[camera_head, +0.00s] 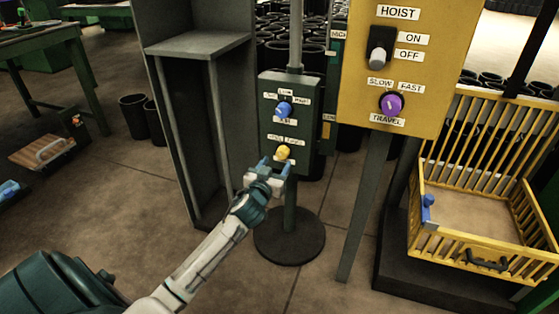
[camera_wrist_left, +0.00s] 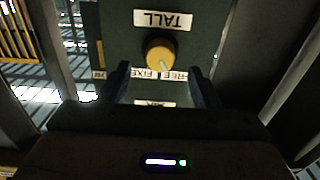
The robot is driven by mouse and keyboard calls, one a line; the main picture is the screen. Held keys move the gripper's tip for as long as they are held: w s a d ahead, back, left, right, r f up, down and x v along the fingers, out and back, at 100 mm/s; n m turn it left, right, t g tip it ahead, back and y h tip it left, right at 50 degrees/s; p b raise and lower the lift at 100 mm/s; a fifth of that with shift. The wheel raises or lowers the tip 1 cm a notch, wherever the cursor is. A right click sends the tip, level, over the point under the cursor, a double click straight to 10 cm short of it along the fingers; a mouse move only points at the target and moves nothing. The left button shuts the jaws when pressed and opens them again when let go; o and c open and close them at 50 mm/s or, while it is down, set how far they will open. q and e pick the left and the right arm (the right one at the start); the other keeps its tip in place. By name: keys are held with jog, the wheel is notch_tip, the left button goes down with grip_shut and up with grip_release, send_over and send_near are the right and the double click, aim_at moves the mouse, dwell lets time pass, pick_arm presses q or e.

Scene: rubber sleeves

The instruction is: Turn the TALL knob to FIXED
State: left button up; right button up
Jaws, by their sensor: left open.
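The TALL knob is yellow (camera_head: 283,152), the lower of two knobs on a dark green box (camera_head: 267,130). It also shows in the left wrist view (camera_wrist_left: 159,52), near an upside-down TALL label (camera_wrist_left: 164,19). Small labels, apparently FIXED and FREE, lie on its other side, partly cut by my gripper. A pale mark on the knob points down and slightly right in that view. My left gripper (camera_head: 275,164) is open and empty, just below and in front of the knob; its fingers (camera_wrist_left: 160,84) stand apart. My right gripper is not in view.
A blue knob (camera_head: 284,110) sits above the yellow one. A yellow HOIST panel (camera_head: 423,75) with a switch and purple knob (camera_head: 391,103) stands right. A grey frame (camera_head: 198,45) stands close left, a yellow crate (camera_head: 500,250) far right. The box's round foot (camera_head: 289,245) is on the floor.

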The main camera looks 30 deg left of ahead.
aim_at(281, 156)
pick_arm(q)
jog(key=shift+x, duration=1.9)
jog(key=c, duration=1)
